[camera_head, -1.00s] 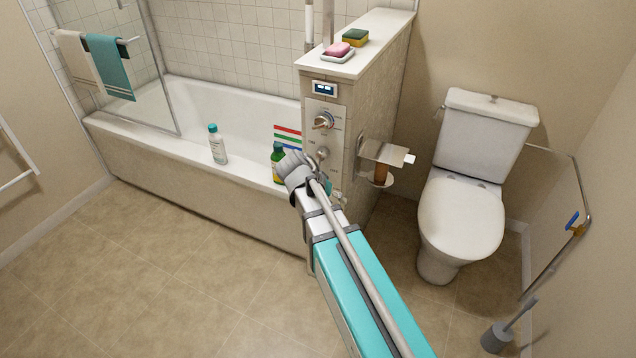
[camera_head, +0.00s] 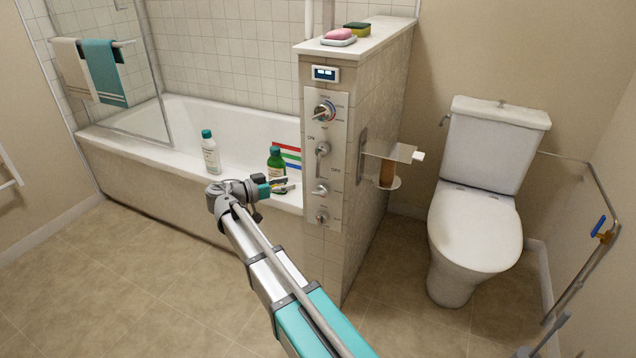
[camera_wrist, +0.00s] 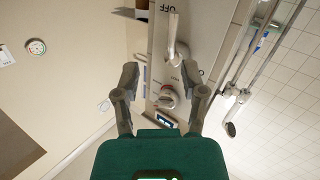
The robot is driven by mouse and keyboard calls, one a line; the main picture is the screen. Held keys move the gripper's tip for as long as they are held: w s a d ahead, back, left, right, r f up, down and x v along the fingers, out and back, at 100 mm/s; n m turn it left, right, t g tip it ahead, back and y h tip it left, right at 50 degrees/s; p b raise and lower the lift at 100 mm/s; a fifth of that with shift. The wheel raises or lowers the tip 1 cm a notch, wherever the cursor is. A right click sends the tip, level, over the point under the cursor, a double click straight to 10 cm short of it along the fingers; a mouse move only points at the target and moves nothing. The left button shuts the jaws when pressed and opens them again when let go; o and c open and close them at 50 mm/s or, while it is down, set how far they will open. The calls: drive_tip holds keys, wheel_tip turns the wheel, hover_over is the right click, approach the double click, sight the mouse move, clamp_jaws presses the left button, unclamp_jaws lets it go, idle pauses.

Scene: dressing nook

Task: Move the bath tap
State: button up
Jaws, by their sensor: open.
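A metal control panel (camera_head: 337,178) is fixed to the end of the tiled half wall, right of the bath. It carries a lever tap (camera_head: 322,150) that hangs downward, below a round dial (camera_head: 324,112) with red and blue marks. Two smaller knobs sit lower: one (camera_head: 320,190) and another (camera_head: 321,217). I cannot read which control is labelled for the bath. My gripper (camera_head: 284,187) is open and empty, left of the panel. In the wrist view the open fingers (camera_wrist: 160,73) face the panel, with the lever (camera_wrist: 176,48) and dial (camera_wrist: 167,97) beyond them.
A white bottle (camera_head: 210,153) and a green bottle (camera_head: 275,163) stand on the bath rim (camera_head: 150,142). A paper holder (camera_head: 390,152) juts from the wall's right side. The toilet (camera_head: 475,225) stands farther right. The floor (camera_head: 140,270) at left is clear.

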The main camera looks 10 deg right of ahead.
sight(318, 166)
drive_tip(key=shift+w+a+m+t+h+b, duration=0.2)
drive_tip(key=shift+w+a+m+h+b, duration=0.1)
drive_tip(key=shift+a, duration=0.3)
drive_tip(key=shift+w+a+m+t+h+b, duration=0.2)
drive_tip(key=shift+a+h, duration=0.1)
drive_tip(key=shift+a, duration=0.3)
drive_tip(key=shift+d, duration=0.15)
drive_tip(key=shift+x, duration=6.8)
drive_tip(key=shift+f, duration=0.1)
clamp_jaws()
